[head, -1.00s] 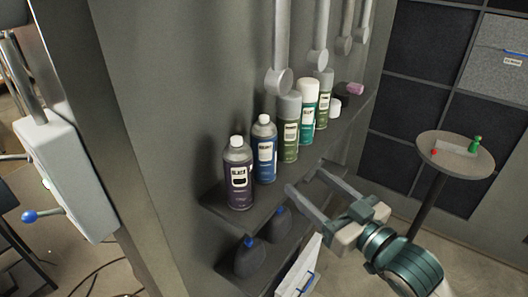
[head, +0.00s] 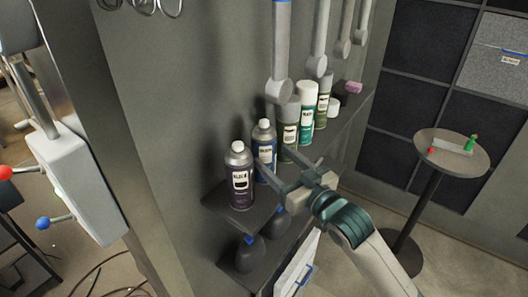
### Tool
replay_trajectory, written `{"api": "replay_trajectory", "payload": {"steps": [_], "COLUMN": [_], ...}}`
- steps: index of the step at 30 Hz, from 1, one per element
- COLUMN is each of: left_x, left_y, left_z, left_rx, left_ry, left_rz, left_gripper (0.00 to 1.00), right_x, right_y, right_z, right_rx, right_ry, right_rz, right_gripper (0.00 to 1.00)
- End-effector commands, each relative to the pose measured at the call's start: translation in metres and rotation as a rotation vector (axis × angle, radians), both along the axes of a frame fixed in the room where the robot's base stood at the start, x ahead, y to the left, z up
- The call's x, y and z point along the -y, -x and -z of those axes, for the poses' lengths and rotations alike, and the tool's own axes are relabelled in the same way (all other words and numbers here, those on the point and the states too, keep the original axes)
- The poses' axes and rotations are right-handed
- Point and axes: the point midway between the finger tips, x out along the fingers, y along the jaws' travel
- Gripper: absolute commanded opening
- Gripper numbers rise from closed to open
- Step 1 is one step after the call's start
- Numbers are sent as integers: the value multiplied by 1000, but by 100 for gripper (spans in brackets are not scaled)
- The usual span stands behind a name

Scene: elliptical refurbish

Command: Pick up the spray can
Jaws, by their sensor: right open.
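Several spray cans stand upright in a row on a dark wall shelf in the head view. A purple can with a white cap (head: 238,176) is nearest, at the left end. Beside it are a blue can (head: 264,142), a green can with a grey cap (head: 290,122), a teal can with a white cap (head: 307,110) and another green can (head: 323,100). My right gripper (head: 270,162) is open, its fingers pointing left at the row. They overlap the blue can and the lower part of the grey-capped green can in the picture; contact cannot be told. My left gripper is not in view.
The upper shelf (head: 228,219) has a lower shelf under it with dark bottles (head: 250,254). Grey hanging tools (head: 280,60) are on the wall above the cans. A round table (head: 470,163) stands at the right, with open floor around it.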

Motion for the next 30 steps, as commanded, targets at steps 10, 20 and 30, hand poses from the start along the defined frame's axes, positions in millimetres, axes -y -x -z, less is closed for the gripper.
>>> {"api": "replay_trajectory", "payload": {"steps": [10, 20, 30], "left_x": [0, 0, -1], "left_y": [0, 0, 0], "left_z": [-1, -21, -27], "left_rx": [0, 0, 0], "left_ry": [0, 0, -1], "left_rz": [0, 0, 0], "left_gripper": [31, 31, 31], "right_x": [-1, -18, -31], "right_y": [-1, -23, -42], "right_z": [0, 2, 7], "right_rx": [0, -3, -1], "right_ry": [0, -1, 0], "right_rz": [0, 1, 2], "right_gripper": [60, 60, 60]}}
